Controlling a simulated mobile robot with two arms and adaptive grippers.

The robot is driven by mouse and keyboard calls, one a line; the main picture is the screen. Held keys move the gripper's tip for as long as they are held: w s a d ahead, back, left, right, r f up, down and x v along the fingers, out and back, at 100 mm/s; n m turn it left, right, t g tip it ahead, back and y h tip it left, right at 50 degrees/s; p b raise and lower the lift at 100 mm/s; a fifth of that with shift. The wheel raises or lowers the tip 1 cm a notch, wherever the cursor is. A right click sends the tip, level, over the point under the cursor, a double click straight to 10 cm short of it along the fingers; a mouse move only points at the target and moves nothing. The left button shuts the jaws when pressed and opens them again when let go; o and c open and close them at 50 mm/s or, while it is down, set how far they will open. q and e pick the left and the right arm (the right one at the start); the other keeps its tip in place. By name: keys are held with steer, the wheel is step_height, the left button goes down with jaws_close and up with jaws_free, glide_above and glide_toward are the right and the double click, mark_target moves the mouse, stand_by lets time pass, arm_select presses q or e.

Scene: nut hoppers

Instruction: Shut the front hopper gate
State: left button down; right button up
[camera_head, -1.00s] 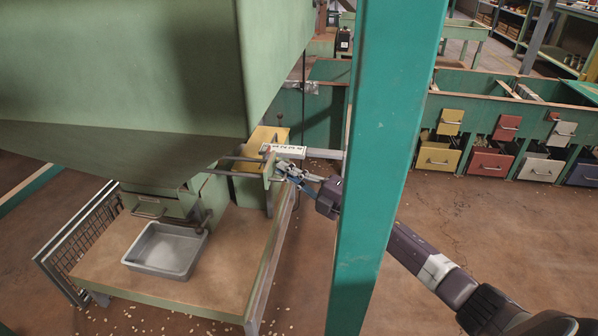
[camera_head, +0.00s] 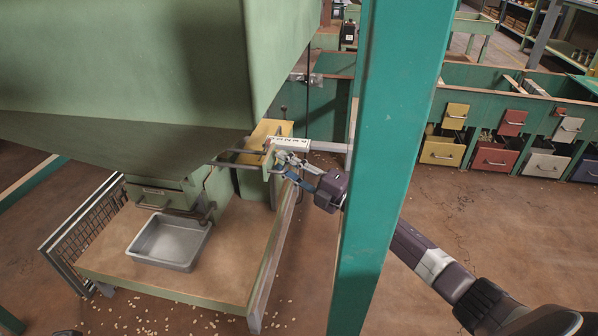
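The green front hopper (camera_head: 120,60) fills the upper left. Under it sits its green outlet (camera_head: 160,195) with a small handle. Dark rods (camera_head: 235,157) run right from the hopper's underside to a small pale green upright end plate (camera_head: 268,159), which looks like the gate's pull. My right gripper (camera_head: 281,167) is at this plate, its fingers reaching left to it from behind the teal post. At this size I cannot tell whether the fingers are shut on the plate or only touch it. My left gripper cannot be made out.
A teal post (camera_head: 385,170) stands in front of my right arm. A grey tray (camera_head: 170,242) sits on the wooden stand (camera_head: 235,250) below the outlet. A yellow box (camera_head: 262,140) and a white lettered label (camera_head: 290,143) are behind the plate. Coloured drawers (camera_head: 495,160) stand at the right.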

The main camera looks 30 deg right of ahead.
steer(key=v, duration=1.1)
steer(key=shift+d, duration=0.15)
steer(key=shift+s, duration=0.2)
